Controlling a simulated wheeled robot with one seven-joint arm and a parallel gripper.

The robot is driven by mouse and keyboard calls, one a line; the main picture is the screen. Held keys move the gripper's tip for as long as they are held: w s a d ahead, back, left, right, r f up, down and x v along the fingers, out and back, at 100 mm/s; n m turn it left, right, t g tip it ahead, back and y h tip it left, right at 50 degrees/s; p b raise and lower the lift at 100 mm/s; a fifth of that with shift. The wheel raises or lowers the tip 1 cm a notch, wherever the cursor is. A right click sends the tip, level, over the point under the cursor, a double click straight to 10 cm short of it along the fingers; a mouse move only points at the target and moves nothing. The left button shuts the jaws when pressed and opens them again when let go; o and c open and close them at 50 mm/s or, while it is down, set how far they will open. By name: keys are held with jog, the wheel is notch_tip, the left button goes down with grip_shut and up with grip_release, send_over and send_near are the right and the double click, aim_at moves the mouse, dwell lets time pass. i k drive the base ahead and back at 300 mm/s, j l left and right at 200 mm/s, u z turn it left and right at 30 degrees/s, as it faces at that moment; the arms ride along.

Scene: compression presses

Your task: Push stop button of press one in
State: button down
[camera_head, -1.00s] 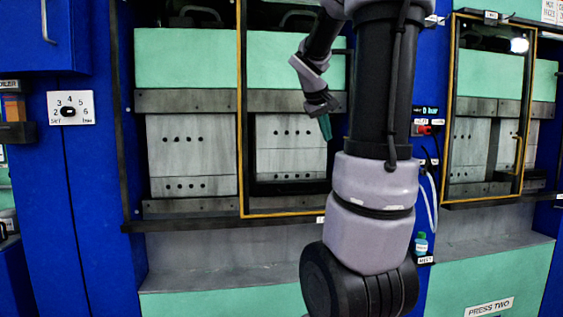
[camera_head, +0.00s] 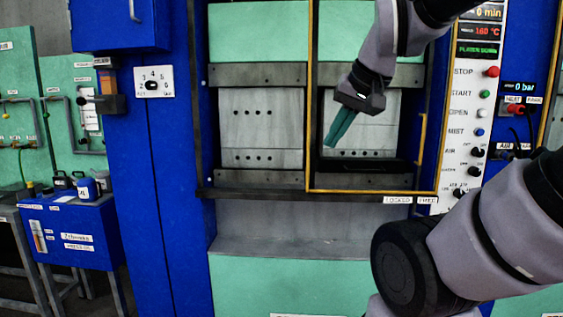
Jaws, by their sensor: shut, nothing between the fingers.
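The red stop button (camera_head: 492,72) sits at the top of the white control strip (camera_head: 461,130), right of the press, beside the label STOP. Green, white and blue buttons and black knobs sit below it. The press (camera_head: 262,125) has a yellow-framed guard (camera_head: 311,110) in front of its right half. My gripper (camera_head: 341,127) has teal fingers, is shut and empty, and points down and left in front of the press opening. It is well left of the stop button and apart from it. Whether the button is pushed in cannot be told.
My arm crosses the upper right, close to the control strip's top. A yellow handle (camera_head: 421,138) stands beside the strip. A dial plate (camera_head: 154,82) is on the blue column. A blue cart (camera_head: 70,232) with bottles stands at left.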

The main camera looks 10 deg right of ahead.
aim_at(494, 72)
jog(key=z, duration=1.5)
